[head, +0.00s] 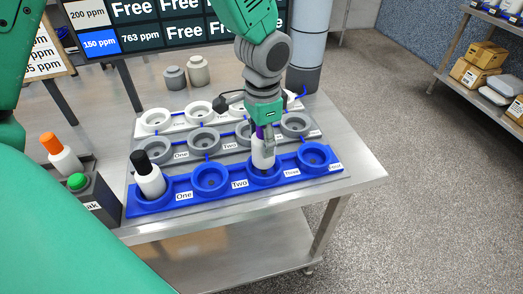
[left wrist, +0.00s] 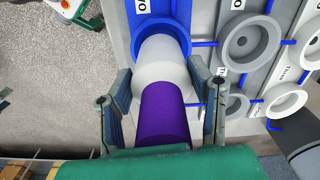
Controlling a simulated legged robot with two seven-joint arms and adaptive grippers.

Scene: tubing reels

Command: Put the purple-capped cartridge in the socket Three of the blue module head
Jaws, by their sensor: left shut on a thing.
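The purple-capped cartridge (head: 263,155) has a white body and stands nearly upright at the third socket from the left of the blue module (head: 226,192). That socket lies between the labels Two and Three. My left gripper (head: 262,139) is shut on the cartridge from above. In the left wrist view my left gripper (left wrist: 161,72) has a finger on each side of the purple cap (left wrist: 165,112). The white body's lower end is inside the blue socket ring (left wrist: 187,30); how deep it sits is hidden. My right gripper is not in view.
A black-capped cartridge (head: 148,176) stands in the blue module's leftmost socket. The blue sockets at second (head: 210,179) and far right (head: 314,155) are empty. Grey (head: 204,138) and white (head: 156,120) modules lie behind. An orange-capped cartridge (head: 60,153) stands left, by a green button (head: 77,181).

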